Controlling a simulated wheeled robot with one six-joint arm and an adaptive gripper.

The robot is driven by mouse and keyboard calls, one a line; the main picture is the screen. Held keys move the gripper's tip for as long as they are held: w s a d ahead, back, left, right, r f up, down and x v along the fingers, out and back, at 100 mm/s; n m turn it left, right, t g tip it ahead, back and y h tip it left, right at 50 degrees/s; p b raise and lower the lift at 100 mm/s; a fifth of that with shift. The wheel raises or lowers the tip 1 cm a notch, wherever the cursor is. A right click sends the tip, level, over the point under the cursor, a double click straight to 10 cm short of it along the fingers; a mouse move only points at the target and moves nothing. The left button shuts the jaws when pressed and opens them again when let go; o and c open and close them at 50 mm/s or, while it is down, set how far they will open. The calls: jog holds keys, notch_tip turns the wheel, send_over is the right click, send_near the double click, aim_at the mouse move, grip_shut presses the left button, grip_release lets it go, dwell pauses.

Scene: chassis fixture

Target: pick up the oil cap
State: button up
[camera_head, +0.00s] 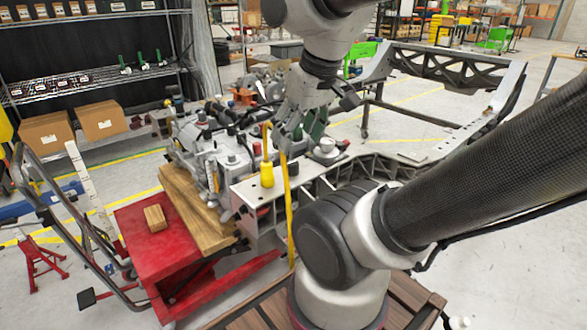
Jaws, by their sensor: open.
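My gripper (291,142) points down over the front of the chassis fixture (325,173), beside the engine (203,150). It is open, and its fingertips are small and partly lost against the parts behind. A round, pale piece with a dark top (326,147) sits on the fixture just right of my gripper. It may be the oil cap, but I cannot tell for certain. I cannot make out anything between the fingers.
A yellow bottle-like piece (267,174) stands on the fixture, left of a yellow hanging strip (289,215). A red lift table (150,235) bears wooden blocks. Shelving (100,75) stands at the back left. The frame's long rails (430,130) extend right.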

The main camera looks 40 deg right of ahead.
jog(key=w+d+f+m+g, duration=0.2)
jog(key=w+d+f+g, duration=0.1)
jog(key=f, duration=0.1)
jog(key=m+g, duration=0.2)
jog(key=m, duration=1)
send_over(291, 163)
jog(key=s, duration=0.1)
notch_tip(291, 163, down, 8)
jog(key=shift+d+f, duration=0.15)
jog(key=shift+f, duration=0.05)
jog(key=shift+w+d+r+m+t, duration=0.1)
jog(key=shift+w+r+m+t, duration=0.15)
jog(key=shift+m, duration=0.55)
jog(key=shift+w+m, duration=0.1)
jog(key=shift+m, duration=0.5)
jog(key=shift+f, duration=0.2)
jog(key=shift+f+m, duration=0.3)
jog(key=shift+f, duration=0.05)
jog(key=f, duration=0.6)
jog(key=shift+w+a+f, duration=0.2)
jog(key=shift+f, duration=0.2)
jog(key=c, duration=0.9)
